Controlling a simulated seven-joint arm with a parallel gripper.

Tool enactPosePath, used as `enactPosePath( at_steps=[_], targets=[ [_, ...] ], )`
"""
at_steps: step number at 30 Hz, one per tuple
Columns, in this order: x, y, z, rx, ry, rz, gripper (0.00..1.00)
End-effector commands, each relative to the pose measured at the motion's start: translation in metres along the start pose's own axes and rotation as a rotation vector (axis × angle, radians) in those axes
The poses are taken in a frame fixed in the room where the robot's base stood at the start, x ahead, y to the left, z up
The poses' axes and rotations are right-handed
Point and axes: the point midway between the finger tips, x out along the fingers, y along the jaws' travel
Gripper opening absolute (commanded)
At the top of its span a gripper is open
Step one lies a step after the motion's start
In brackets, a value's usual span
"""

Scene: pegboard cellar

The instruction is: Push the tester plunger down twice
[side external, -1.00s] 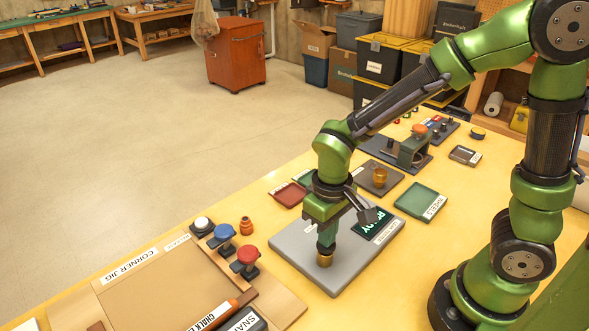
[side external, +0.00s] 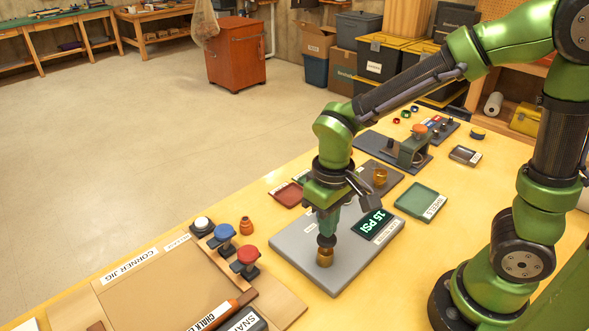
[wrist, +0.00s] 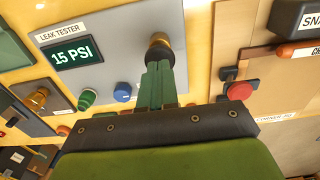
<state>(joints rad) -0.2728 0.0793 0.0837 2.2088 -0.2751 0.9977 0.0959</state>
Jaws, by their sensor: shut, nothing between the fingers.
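The leak tester is a grey plate (side external: 290,243) on the yellow bench, and it also shows in the wrist view (wrist: 110,25). Its display (side external: 372,223) reads "15 PSI", as it does in the wrist view (wrist: 72,55). The tester plunger has a dark top and a brass collar (side external: 325,257); it also shows in the wrist view (wrist: 159,45). My gripper (side external: 327,232) is shut and empty, pointing down at the plunger's top. Its green fingertips (wrist: 158,66) cover part of the plunger. I cannot tell whether they touch it.
Red (side external: 248,257) and blue (side external: 224,232) knobs on dark bases stand left of the tester, near a white button (side external: 202,224). A corner jig board (side external: 160,285) lies at front left. A green tray (side external: 416,200) and a clamp fixture (side external: 412,150) sit behind.

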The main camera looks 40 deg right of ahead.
Motion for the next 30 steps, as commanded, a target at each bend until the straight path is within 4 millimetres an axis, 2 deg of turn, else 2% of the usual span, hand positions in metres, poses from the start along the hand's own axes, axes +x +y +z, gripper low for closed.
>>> enactPosePath(
  at_steps=[14,30],
  targets=[
    [-0.032,0.0,0.0,-0.001,0.002,0.0,0.0],
    [-0.034,0.0,0.0,0.0,0.001,0.0,0.0]
  ],
)
